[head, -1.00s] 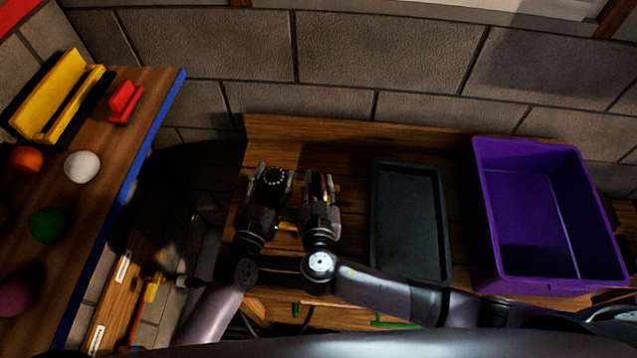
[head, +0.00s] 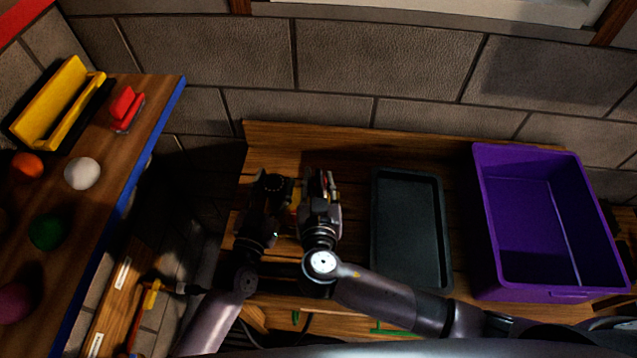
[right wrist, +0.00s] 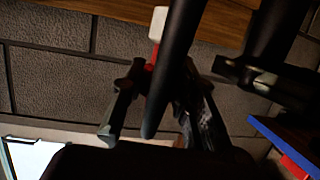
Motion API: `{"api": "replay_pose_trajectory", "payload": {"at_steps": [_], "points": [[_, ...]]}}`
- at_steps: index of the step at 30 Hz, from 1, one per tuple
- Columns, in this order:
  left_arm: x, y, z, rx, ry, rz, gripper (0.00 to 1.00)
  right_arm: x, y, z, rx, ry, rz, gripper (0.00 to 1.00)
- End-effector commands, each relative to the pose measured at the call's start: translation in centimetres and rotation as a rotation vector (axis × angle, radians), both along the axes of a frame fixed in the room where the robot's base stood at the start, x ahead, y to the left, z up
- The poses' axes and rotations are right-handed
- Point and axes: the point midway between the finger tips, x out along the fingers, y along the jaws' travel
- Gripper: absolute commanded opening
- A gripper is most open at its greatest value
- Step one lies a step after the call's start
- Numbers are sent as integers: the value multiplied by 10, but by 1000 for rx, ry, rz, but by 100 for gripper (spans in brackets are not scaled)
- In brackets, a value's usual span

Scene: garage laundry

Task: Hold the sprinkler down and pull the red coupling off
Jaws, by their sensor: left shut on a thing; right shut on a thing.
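My left gripper (head: 272,182) is shut on the sprinkler, whose dark round top (head: 273,183) shows between its fingers above the wooden bench. My right gripper (head: 322,182) is close beside it on the right, its fingers pointing toward the wall. It is shut on the red coupling, mostly hidden by the fingers in the head view. In the right wrist view a red part (right wrist: 153,55) with a pale end shows by the fingers, partly behind a dark bar. Whether coupling and sprinkler still touch is hidden by the grippers.
A dark tray (head: 407,225) lies on the bench (head: 290,135) right of my grippers, with a purple bin (head: 545,295) further right. A block wall stands behind. At left, a blue-edged shelf (head: 110,150) holds several balls, a yellow holder (head: 60,100) and a red piece (head: 125,106).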

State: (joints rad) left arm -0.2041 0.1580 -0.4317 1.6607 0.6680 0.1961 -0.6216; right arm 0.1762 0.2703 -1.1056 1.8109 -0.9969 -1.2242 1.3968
Motion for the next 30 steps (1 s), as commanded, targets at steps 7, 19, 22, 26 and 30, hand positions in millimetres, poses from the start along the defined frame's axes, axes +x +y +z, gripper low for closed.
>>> {"api": "replay_pose_trajectory", "payload": {"at_steps": [7, 19, 22, 26, 30], "points": [[0, 0, 0, 2, -1, 0, 48, 0, 0, 1, 0, 0, 0, 0], [0, 0, 0, 1, 0, 0, 71, 0, 0, 1, 0, -1, 0, 0], [0, 0, 0, 0, 0, 0, 71, 0, 0, 1, 0, -1, 0, 0], [-1, 0, 0, 0, 0, 0, 71, 0, 0, 1, 0, -1, 0, 0], [-11, 4, -1, 2, 3, 0, 71, 0, 0, 1, 0, -1, 0, 0]]}}
